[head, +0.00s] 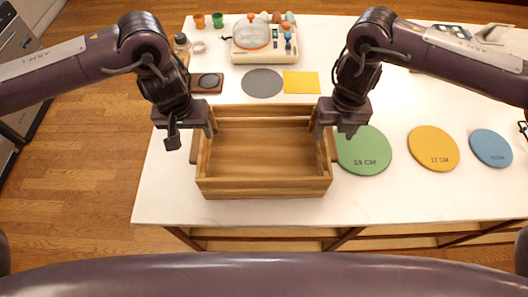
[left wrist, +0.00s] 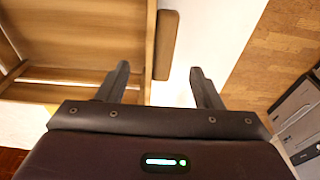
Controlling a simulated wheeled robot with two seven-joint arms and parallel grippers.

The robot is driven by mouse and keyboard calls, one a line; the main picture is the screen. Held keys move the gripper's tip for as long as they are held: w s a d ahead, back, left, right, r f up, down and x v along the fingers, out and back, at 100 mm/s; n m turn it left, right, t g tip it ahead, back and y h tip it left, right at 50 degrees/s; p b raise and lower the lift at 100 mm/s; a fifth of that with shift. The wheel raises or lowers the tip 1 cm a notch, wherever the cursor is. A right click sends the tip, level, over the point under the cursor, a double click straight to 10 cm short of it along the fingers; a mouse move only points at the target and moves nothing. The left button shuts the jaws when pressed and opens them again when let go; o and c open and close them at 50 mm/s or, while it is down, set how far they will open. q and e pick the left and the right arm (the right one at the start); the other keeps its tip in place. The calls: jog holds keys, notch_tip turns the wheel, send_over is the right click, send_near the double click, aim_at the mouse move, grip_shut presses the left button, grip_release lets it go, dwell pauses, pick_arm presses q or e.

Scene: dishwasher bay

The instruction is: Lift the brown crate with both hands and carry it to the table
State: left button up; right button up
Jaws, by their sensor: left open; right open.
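The brown wooden crate (head: 265,187) is empty and sits upright on the white table near its front edge. It has a block handle on its left and right sides. My left gripper (head: 190,137) is open at the crate's left side; in the left wrist view its fingers (left wrist: 161,82) are apart, one over the crate's inside and one over the table, with the side wall and handle (left wrist: 166,45) between them. My right gripper (head: 334,132) is open at the right wall, partly hiding it. I cannot tell whether the fingers touch the crate.
The white table (head: 170,195) holds green (head: 362,152), yellow (head: 433,148) and blue (head: 491,148) discs right of the crate. Behind it are a grey disc (head: 262,82), a yellow square (head: 301,82) and a toy stove (head: 265,42). The table's front left corner is clear.

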aim_at(198, 143)
pick_arm(q)
jog(key=shift+w+a+f, duration=0.1)
jog(key=shift+w+f, duration=0.1)
jog(key=shift+f, duration=0.95)
jog(key=shift+w+d+f, duration=0.1)
jog(key=shift+w+f, duration=0.05)
jog(key=shift+f, duration=1)
jog(key=shift+w+a+f, duration=0.1)
jog(key=shift+w+f, duration=0.1)
jog(key=shift+f, duration=0.95)
pick_arm(e)
jog(key=shift+a+f, duration=0.1)
jog(key=shift+f, duration=3.35)
pick_arm(q)
jog(key=c, duration=1.2)
pick_arm(e)
jog(key=c, duration=1.2)
pick_arm(q)
jog(key=shift+r, duration=0.1)
pick_arm(e)
jog(key=shift+w+r, duration=0.1)
